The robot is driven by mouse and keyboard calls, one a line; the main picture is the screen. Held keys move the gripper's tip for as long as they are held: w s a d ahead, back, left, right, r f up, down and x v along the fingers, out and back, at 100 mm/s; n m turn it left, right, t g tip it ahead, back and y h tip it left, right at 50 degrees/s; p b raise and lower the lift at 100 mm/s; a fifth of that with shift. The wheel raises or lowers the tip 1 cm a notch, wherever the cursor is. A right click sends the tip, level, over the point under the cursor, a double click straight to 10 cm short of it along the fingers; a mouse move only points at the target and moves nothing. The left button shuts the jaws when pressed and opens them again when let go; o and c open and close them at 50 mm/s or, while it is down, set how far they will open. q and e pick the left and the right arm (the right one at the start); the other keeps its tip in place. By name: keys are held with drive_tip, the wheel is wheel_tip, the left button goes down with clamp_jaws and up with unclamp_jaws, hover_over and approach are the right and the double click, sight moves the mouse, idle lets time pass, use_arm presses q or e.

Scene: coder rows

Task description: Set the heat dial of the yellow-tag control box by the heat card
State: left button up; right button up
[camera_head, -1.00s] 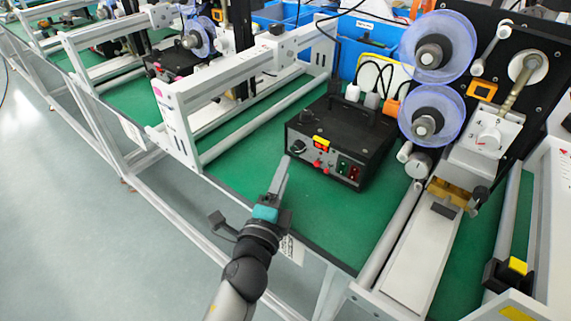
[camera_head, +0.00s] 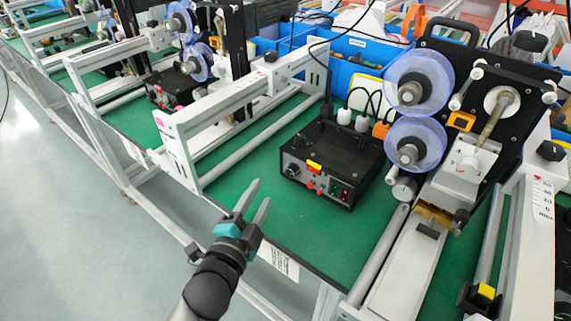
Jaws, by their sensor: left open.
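The control box (camera_head: 330,158) is black and stands on the green bench top, with a yellow tag (camera_head: 314,166) on its front panel. A dark round dial (camera_head: 292,169) sits at the left of that panel. Red knobs (camera_head: 314,186) and a green and a red switch (camera_head: 338,191) are to its right. My left gripper (camera_head: 258,195) is open and empty, with two grey fingers pointing up toward the box. It is in front of and left of the dial, apart from it. I cannot make out the dial's mark. My right gripper is not in view.
White frame rails (camera_head: 232,118) stand left of the box. A machine with blue translucent reels (camera_head: 420,85) is at the right. Blue bins (camera_head: 354,55) are behind. A white card (camera_head: 278,262) hangs at the bench's front edge. Bare green bench (camera_head: 300,225) lies before the box.

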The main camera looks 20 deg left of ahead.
sight(290, 173)
use_arm(q)
drive_tip(key=s+r+n+g+h+p, duration=0.3)
drive_tip(key=r+n+g+p, duration=0.1)
drive_tip(key=n+p, duration=0.3)
drive_tip(key=b+x, duration=0.3)
drive_tip(key=x, duration=1.1)
drive_tip(key=shift+w+r, duration=0.1)
drive_tip(key=shift+w, duration=0.05)
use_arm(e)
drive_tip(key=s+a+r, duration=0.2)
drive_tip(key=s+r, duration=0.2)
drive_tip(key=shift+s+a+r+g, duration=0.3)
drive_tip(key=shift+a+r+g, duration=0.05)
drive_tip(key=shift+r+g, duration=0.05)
use_arm(q)
clamp_jaws()
